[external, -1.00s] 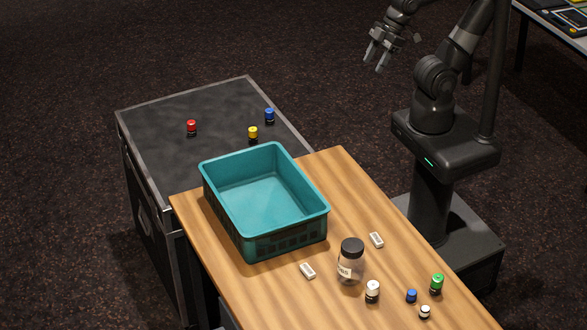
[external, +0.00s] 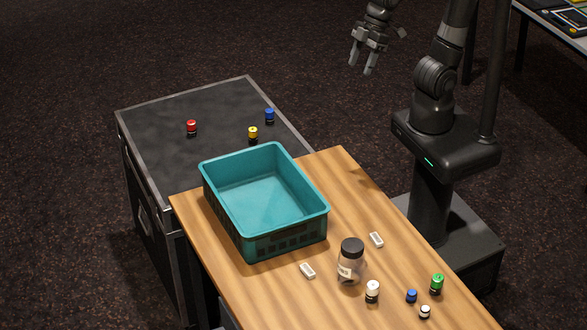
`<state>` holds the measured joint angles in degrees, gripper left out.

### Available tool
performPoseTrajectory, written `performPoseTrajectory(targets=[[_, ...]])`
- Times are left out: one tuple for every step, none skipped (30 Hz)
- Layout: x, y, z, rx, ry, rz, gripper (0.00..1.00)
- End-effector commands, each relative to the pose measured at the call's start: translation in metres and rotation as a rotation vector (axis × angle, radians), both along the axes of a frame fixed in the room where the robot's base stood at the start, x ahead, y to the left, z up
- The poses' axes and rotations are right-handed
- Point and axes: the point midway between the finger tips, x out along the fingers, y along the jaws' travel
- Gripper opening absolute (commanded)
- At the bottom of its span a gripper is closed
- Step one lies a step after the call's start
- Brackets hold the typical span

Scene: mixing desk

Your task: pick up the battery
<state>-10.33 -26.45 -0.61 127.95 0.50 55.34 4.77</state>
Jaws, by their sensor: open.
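My gripper (external: 361,67) is open and empty, high at the top of the external view, above and beyond the far end of the wooden table (external: 345,185). No thing is plainly marked as the battery. Several small capped cylinders with dark lower parts could be it: red (external: 191,128), yellow (external: 252,133) and blue (external: 269,116) ones stand on the black case; white (external: 372,291), blue (external: 411,296), green (external: 437,284) and small white (external: 425,312) ones stand at the table's near end. All are apart from my gripper.
A teal crate (external: 312,222), empty as far as it shows, sits on the table next to the black case (external: 160,155). A dark-lidded clear jar (external: 350,262) stands between two small white blocks (external: 307,271) (external: 376,240). The table's far right is clear.

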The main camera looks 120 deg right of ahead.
Motion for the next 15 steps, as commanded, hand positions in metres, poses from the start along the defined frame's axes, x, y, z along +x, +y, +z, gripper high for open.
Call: performPoseTrajectory(targets=[[0.016, 0.015, 0.003, 0.003, 0.019, 0.021, 0.55], [0.024, 0.022, 0.005, 0.005, 0.029, 0.029, 0.55], [0.035, 0.033, 0.008, 0.008, 0.041, 0.042, 0.55], [0.043, 0.042, 0.009, 0.009, 0.051, 0.050, 0.55], [0.051, 0.051, 0.009, 0.010, 0.060, 0.058, 0.55], [0.061, 0.063, 0.010, 0.011, 0.072, 0.070, 0.55], [0.068, 0.072, 0.010, 0.011, 0.082, 0.079, 0.55], [0.075, 0.082, 0.011, 0.012, 0.092, 0.088, 0.55], [0.085, 0.096, 0.010, 0.012, 0.103, 0.098, 0.55], [0.091, 0.106, 0.009, 0.011, 0.112, 0.108, 0.55], [0.098, 0.118, 0.008, 0.010, 0.121, 0.117, 0.55], [0.106, 0.132, 0.006, 0.009, 0.134, 0.127, 0.55], [0.112, 0.144, 0.004, 0.008, 0.142, 0.136, 0.55], [0.117, 0.156, 0.002, 0.005, 0.151, 0.146, 0.55], [0.124, 0.171, -0.001, 0.004, 0.163, 0.156, 0.55]])
